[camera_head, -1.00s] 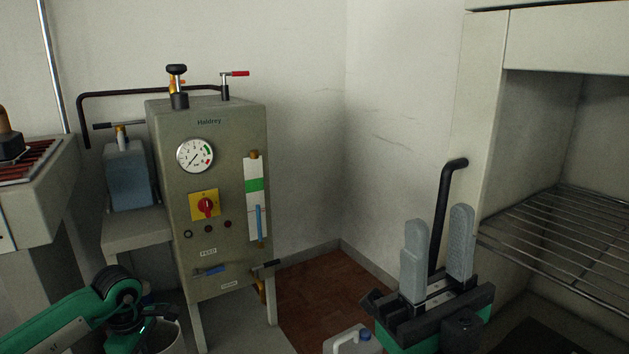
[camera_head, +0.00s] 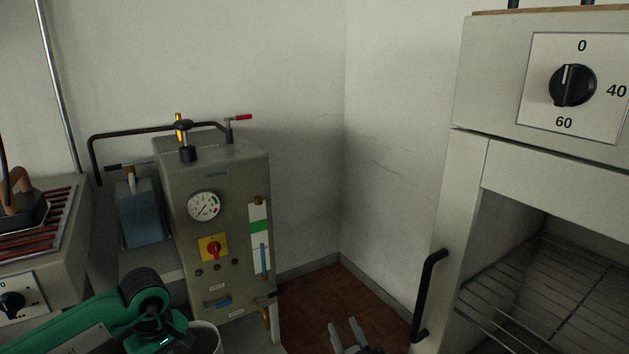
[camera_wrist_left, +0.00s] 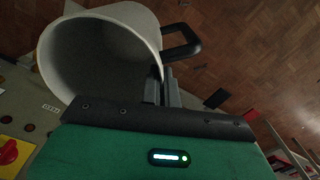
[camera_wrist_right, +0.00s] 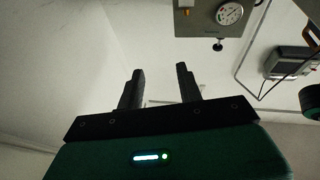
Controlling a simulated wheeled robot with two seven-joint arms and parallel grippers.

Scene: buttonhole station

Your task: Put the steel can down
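The steel can (camera_wrist_left: 95,55) is a pale, wide, open-mouthed vessel with a black handle (camera_wrist_left: 183,42), seen in the left wrist view. My left gripper (camera_wrist_left: 165,75) has its fingers close together on the can by its rim and handle; the exact contact is hard to see. In the head view a pale part of the can (camera_head: 205,338) shows at the bottom, beside my green left wrist. My right gripper (camera_head: 346,328) shows only its fingertips at the bottom edge. In the right wrist view it (camera_wrist_right: 160,72) is open and empty.
A grey cabinet (camera_head: 180,225) with a gauge and switches stands at left on a bench. A blue-grey container (camera_head: 140,212) is beside it. An oven-like unit (camera_head: 480,100) with a dial and wire rack (camera_head: 540,290) fills the right. Brown floor (camera_head: 320,295) lies between.

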